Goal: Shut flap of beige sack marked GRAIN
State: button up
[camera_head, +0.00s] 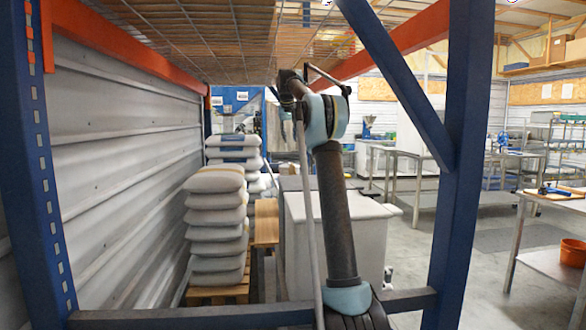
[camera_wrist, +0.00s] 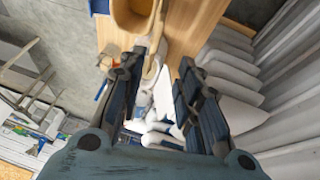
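My gripper (camera_wrist: 160,62) shows in the wrist view with its two dark fingers apart. A thin tan strip runs up between the fingers; I cannot tell what it belongs to or whether they touch it. A tan, rounded, open-topped thing (camera_wrist: 137,17) sits at the top of the wrist view on a wooden surface (camera_wrist: 188,32), beyond the fingertips. I cannot read GRAIN on it or tell whether it is the beige sack. In the head view my arm reaches away into the rack, and my gripper is not clearly visible.
Pale stacked sacks (camera_head: 217,217) stand on a pallet along the left corrugated wall (camera_head: 120,150); more sacks (camera_head: 235,142) stand behind. A wooden bench (camera_head: 266,222) and a large grey-white bin (camera_head: 300,240) are near my arm. Blue rack posts (camera_head: 465,150) frame the view. Tables and an orange bucket (camera_head: 572,252) stand right.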

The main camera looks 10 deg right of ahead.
aim_at(293, 164)
jog(key=x, duration=1.7)
jog(key=shift+w+d+f, duration=0.15)
jog(key=shift+w+d, duration=0.05)
jog(key=shift+d, duration=0.15)
grip_shut()
